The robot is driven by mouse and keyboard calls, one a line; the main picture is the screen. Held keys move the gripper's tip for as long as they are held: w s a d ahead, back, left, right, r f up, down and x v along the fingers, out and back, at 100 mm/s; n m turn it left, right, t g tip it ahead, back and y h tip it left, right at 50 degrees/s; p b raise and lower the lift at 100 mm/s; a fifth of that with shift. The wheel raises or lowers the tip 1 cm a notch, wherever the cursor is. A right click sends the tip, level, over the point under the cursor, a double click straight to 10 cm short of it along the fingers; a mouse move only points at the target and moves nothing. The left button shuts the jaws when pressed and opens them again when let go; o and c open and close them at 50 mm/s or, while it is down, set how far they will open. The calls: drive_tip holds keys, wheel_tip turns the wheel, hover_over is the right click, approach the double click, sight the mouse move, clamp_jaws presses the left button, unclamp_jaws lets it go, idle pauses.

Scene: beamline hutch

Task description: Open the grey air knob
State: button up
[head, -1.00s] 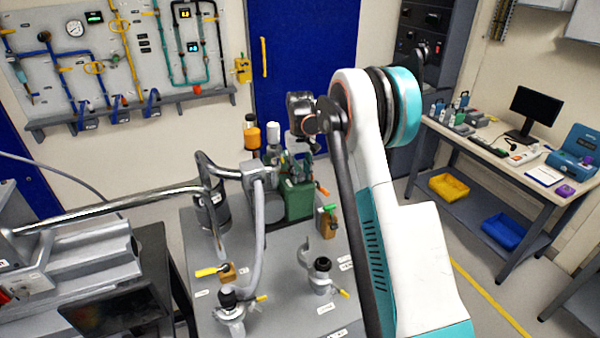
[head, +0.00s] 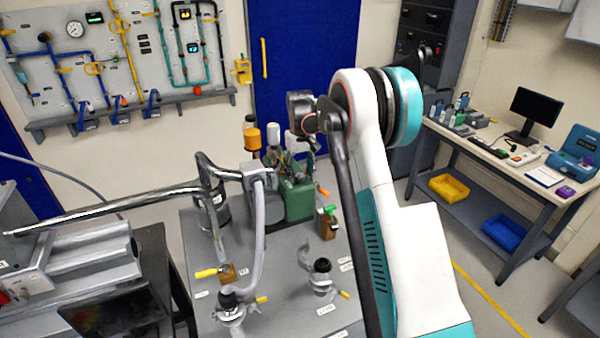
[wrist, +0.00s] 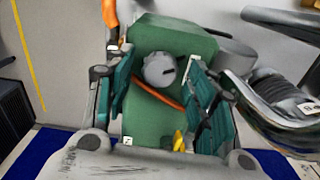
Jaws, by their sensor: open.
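The grey air knob (wrist: 160,69) is a round dial with a short dark mark. It sits on the face of a green box (wrist: 150,112), between my gripper's teal fingers in the wrist view. My gripper (wrist: 158,84) is open, with one finger on each side of the knob; I cannot tell whether either touches it. In the head view the green box (head: 298,203) stands at the back of the grey table. My gripper (head: 287,166) is partly seen above it, and the knob cannot be made out there.
Shiny metal pipework (head: 110,207) stands left of the box.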

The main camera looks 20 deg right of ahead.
sight(300, 174)
wheel_tip(300, 174, up, 12)
drive_tip(key=shift+f, duration=0.25)
drive_tip(key=shift+d, duration=0.1)
idle(0.4)
